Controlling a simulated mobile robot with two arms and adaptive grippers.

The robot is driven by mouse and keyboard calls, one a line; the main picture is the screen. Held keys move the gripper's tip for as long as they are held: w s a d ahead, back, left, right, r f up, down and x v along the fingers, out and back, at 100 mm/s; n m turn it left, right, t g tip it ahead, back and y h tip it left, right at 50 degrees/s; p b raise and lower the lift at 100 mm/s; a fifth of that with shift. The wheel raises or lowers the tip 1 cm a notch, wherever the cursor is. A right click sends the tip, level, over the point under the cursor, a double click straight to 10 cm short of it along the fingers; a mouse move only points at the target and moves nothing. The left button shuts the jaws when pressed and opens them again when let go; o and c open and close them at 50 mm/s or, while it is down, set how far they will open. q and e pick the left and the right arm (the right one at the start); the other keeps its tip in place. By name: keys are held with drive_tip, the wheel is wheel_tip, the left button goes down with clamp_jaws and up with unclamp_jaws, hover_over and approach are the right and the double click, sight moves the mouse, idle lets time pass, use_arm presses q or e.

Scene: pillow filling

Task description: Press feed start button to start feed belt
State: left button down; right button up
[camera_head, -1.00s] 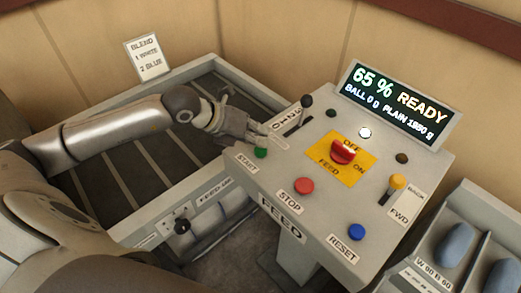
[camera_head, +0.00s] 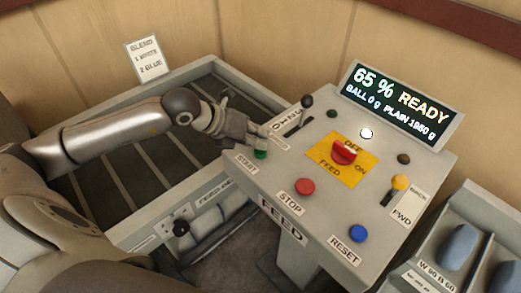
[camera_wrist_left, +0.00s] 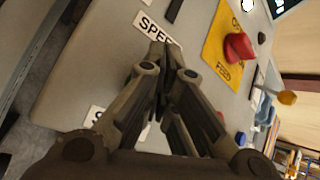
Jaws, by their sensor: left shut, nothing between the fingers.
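The green start button (camera_head: 261,154) sits at the left edge of the grey control panel (camera_head: 318,212), beside its START label (camera_head: 246,164). My left gripper (camera_head: 262,139) is shut and empty, its fingertips close to the button on its far side. I cannot tell whether they touch it. The display (camera_head: 400,103) reads 65 % READY. My right gripper is not in view.
The panel also carries a black lever (camera_head: 306,102), a red rotary switch (camera_head: 344,151) on a yellow plate, a red stop button (camera_head: 305,187), a blue reset button (camera_head: 358,233) and a yellow-tipped lever (camera_head: 399,182). A dark slatted bed (camera_head: 110,172) lies under my left arm.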

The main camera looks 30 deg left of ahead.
use_arm(q)
drive_tip(key=shift+f+b, duration=0.35)
drive_tip(key=shift+r, duration=0.15)
idle(0.5)
drive_tip(key=shift+r+p, duration=0.4)
drive_tip(key=shift+r, duration=0.4)
drive_tip(key=shift+r+p, duration=1.2)
drive_tip(key=shift+r, duration=1.35)
